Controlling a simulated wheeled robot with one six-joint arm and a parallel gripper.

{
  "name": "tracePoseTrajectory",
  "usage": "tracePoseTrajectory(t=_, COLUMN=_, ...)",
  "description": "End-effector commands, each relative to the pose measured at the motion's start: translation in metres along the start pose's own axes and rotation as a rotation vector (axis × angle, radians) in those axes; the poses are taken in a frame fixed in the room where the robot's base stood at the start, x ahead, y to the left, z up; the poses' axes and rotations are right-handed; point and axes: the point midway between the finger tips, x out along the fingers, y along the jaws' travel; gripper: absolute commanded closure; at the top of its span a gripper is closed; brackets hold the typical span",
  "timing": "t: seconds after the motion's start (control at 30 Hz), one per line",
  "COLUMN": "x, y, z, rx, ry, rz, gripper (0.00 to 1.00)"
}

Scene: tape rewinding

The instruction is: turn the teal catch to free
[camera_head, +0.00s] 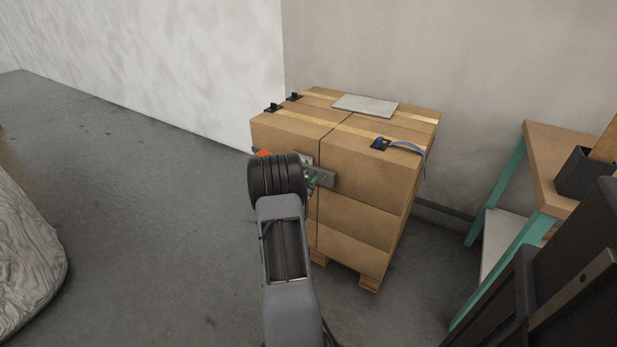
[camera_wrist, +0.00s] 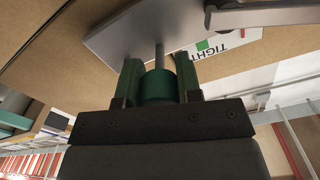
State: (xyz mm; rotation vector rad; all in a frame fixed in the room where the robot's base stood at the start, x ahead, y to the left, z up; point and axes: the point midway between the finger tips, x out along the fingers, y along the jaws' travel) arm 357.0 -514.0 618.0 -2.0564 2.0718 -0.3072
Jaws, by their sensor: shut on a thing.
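The teal catch (camera_wrist: 157,88) is a round dark-green knob on a thin grey shaft. The shaft meets a flat metal plate (camera_wrist: 130,38) on the side of the carton stack. My gripper (camera_wrist: 158,72) has its two green fingers on either side of the knob, shut on it. A white label (camera_wrist: 237,39) beside the plate reads "TIGHT" next to a green square. In the head view my arm covers most of the catch, and the metal plate (camera_head: 322,178) sticks out right of my wrist.
Strapped cartons (camera_head: 360,215) stand on a wooden pallet (camera_head: 369,284). A grey slab (camera_head: 365,105) and a blue strap end (camera_head: 405,147) lie on top. A bench with teal legs (camera_head: 500,190) stands at the right. The floor to the left is open, with a wrapped bulk (camera_head: 25,240) at the edge.

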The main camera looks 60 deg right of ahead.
Motion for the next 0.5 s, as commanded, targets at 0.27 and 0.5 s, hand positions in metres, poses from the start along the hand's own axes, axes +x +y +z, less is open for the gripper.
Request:
tracePoseTrajectory(t=0.27, x=-0.0001, y=-0.0005, z=-0.0015, rx=-0.255, ry=-0.002, rz=0.0, gripper=0.91)
tracePoseTrajectory(t=0.5, x=-0.0001, y=-0.0003, z=-0.0009, rx=-0.434, ry=-0.002, rz=0.001, gripper=0.91)
